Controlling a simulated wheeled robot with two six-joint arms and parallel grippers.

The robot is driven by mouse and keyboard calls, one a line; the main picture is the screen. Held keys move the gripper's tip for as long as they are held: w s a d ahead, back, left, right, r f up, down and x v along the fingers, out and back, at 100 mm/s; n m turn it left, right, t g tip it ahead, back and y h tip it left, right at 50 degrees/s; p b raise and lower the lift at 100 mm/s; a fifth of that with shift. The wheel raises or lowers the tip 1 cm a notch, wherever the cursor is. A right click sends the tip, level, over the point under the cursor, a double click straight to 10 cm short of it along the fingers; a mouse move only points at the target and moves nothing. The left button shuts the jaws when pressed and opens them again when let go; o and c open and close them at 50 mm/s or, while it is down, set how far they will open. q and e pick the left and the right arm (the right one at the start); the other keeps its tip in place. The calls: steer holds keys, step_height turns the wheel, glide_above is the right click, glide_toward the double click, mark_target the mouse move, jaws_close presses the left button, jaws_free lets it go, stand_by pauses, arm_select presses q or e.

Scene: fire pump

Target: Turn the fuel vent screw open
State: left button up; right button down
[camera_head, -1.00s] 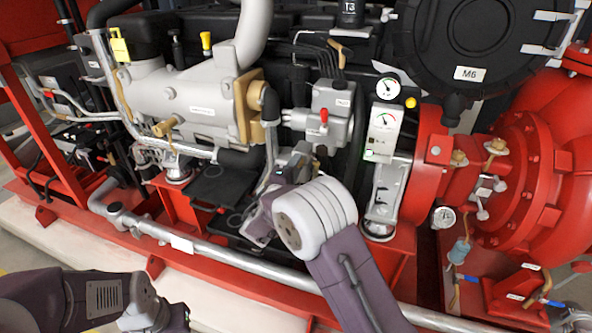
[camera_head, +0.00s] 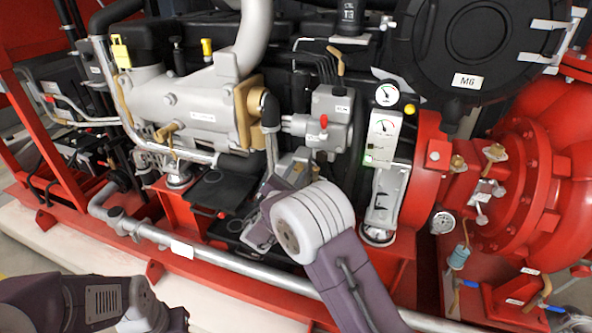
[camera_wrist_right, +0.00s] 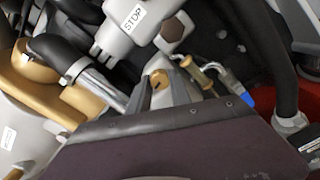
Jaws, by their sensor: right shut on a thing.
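My right arm reaches up from the bottom of the head view to the engine's front. My right gripper (camera_head: 294,163) is small there and partly hidden by its own wrist. In the right wrist view a brass piece with a slot (camera_wrist_right: 158,80), which looks like the fuel vent screw, sits at the tips of the grey jaws beyond my dark wrist housing. The gripper is shut on it. How far the screw is turned cannot be told. My left arm is low at the left of the head view, away from the engine; its fingers do not show.
A grey pump block with a red knob (camera_head: 323,121) stands just above my right gripper; its STOP label (camera_wrist_right: 133,18) shows in the wrist view. Hoses and brass fittings (camera_wrist_right: 195,72) crowd around. A silver pipe (camera_head: 225,260) runs along the red base in front.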

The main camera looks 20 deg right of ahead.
steer(key=shift+f+n+p, duration=0.1)
steer(key=shift+n+p, duration=0.6)
steer(key=shift+n, duration=1)
steer(key=c, duration=1.2)
jaws_free()
steer(key=p+v, duration=0.1)
steer(key=v, duration=0.8)
